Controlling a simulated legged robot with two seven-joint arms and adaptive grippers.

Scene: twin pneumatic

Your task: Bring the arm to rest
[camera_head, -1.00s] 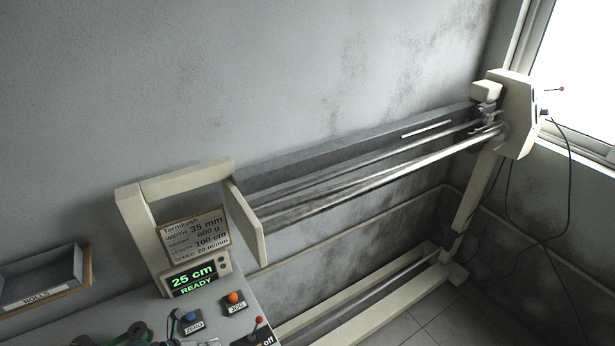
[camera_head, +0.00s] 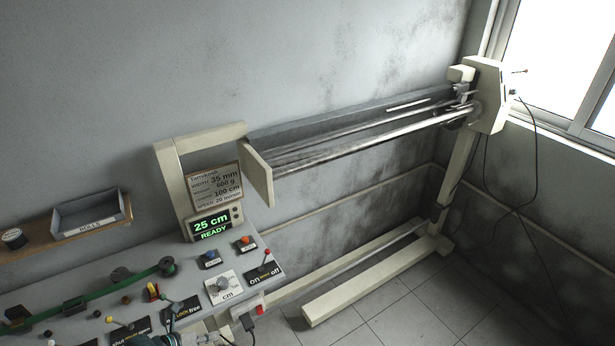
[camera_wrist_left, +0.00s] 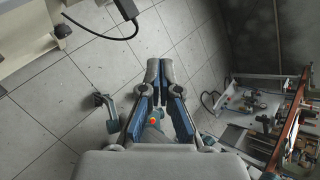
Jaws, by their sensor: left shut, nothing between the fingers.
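My left gripper shows in the left wrist view (camera_wrist_left: 159,70), its blue-padded fingers shut at the tips with nothing between them. It hangs over pale floor tiles there. In the head view only a small part of it shows at the bottom edge, in front of the bench. My right gripper is in neither view.
A grey bench (camera_head: 95,268) with knobs, levers and a green strip fills the lower left. A display (camera_head: 212,222) reads 25 cm READY. A long rail machine (camera_head: 370,135) runs to the window. A rolls tray (camera_head: 90,213) sits on a shelf. Tiled floor (camera_head: 400,315) is clear.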

